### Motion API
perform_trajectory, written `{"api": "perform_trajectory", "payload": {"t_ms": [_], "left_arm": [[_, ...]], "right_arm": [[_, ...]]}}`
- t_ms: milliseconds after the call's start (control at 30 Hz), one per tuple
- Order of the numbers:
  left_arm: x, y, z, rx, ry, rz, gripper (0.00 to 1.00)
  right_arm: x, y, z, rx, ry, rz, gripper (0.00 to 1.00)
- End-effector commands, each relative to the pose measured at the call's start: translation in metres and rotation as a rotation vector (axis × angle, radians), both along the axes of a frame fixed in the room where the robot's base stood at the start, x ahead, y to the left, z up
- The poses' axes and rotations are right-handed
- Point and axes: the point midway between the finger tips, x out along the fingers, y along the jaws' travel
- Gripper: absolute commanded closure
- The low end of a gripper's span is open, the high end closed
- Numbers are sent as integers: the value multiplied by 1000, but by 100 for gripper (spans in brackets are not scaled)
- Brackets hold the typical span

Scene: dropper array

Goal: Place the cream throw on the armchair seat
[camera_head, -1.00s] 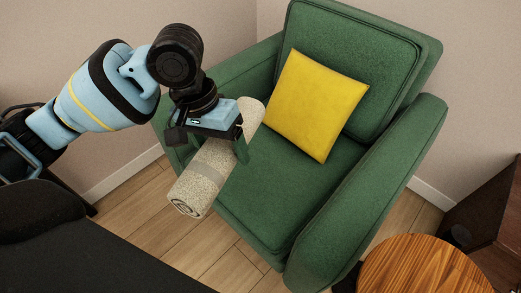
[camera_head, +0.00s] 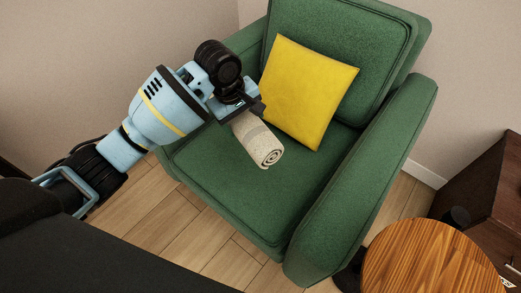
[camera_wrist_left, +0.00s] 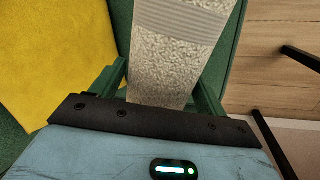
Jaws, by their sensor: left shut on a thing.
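The cream throw (camera_head: 258,143) is a rolled, speckled bundle with a spiral end and a grey band. My left gripper (camera_head: 243,113) is shut on it and holds it over the seat of the green armchair (camera_head: 250,205), beside the yellow cushion. Whether the throw touches the seat I cannot tell. In the left wrist view the throw (camera_wrist_left: 172,65) runs up between the two green fingers of my left gripper (camera_wrist_left: 165,90). The far end of the throw is hidden by the gripper in the head view. My right gripper is not in view.
A yellow cushion (camera_head: 308,90) leans on the armchair's backrest. A round wooden table (camera_head: 430,262) stands at the lower right, with a dark brown cabinet (camera_head: 490,190) behind it. The front part of the seat is clear. Wooden floor (camera_head: 190,220) shows at the left front.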

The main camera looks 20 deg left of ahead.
Motion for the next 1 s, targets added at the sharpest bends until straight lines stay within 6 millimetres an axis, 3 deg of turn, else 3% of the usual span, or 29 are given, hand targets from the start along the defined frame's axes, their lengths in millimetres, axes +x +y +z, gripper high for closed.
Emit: {"api": "perform_trajectory", "payload": {"t_ms": [33,200,567,833,1000], "left_arm": [[4,-3,-19,-5,8,75,54],[12,-1,-58,-2,3,254,54],[13,0,-75,2,-4,314,54],[13,1,-115,4,-1,313,54],[13,0,-122,3,-4,312,54]], "right_arm": [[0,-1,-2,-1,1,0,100],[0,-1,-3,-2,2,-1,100],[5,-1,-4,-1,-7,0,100],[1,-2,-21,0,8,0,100],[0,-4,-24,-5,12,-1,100]]}}
